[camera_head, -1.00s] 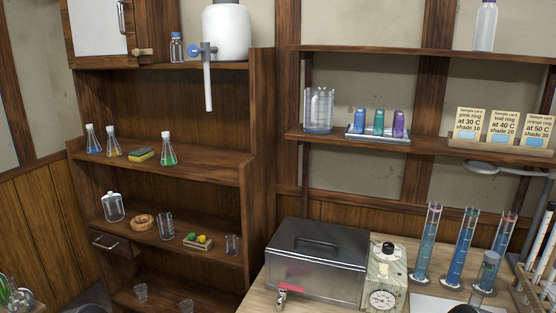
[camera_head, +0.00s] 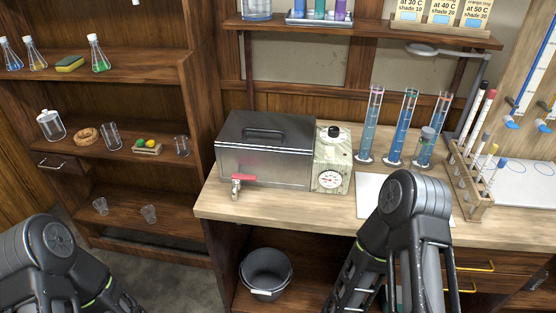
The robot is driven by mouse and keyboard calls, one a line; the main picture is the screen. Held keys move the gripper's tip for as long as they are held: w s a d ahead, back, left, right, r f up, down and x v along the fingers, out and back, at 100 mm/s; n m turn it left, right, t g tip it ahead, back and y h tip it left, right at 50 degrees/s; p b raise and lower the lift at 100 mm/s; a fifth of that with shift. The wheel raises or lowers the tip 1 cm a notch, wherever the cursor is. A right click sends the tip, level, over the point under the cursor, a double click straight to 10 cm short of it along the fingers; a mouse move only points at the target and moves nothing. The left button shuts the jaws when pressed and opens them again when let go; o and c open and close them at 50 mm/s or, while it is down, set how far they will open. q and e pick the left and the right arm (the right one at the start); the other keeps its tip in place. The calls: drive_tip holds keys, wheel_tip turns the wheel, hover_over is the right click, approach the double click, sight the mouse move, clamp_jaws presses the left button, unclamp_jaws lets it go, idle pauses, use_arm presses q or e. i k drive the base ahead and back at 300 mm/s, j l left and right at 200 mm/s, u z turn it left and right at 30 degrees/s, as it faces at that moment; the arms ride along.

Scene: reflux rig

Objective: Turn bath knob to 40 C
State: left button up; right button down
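The water bath (camera_head: 264,152) is a grey metal box with a lid handle and a red-handled tap, standing on the wooden bench. On its right side is a mottled control box (camera_head: 329,172) with a black knob (camera_head: 334,132) on top and a round white dial (camera_head: 328,179) on its front. The knob's setting is too small to read. My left arm shows at the lower left and my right arm at the lower right, in front of the bench. Neither arm's fingertips can be made out, and both arms are apart from the knob.
Several tall cylinders with blue liquid (camera_head: 408,125) stand right of the control box. A white sheet (camera_head: 372,195) lies on the bench in front of them. A tube rack (camera_head: 470,190) stands further right. A dark bucket (camera_head: 266,272) sits below the bench.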

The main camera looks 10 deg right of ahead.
sight(332, 131)
drive_tip(key=z, duration=1.6)
drive_tip(key=i+l, duration=0.25)
drive_tip(key=l, duration=0.15)
drive_tip(key=i+l, duration=0.25)
drive_tip(key=l, duration=0.2)
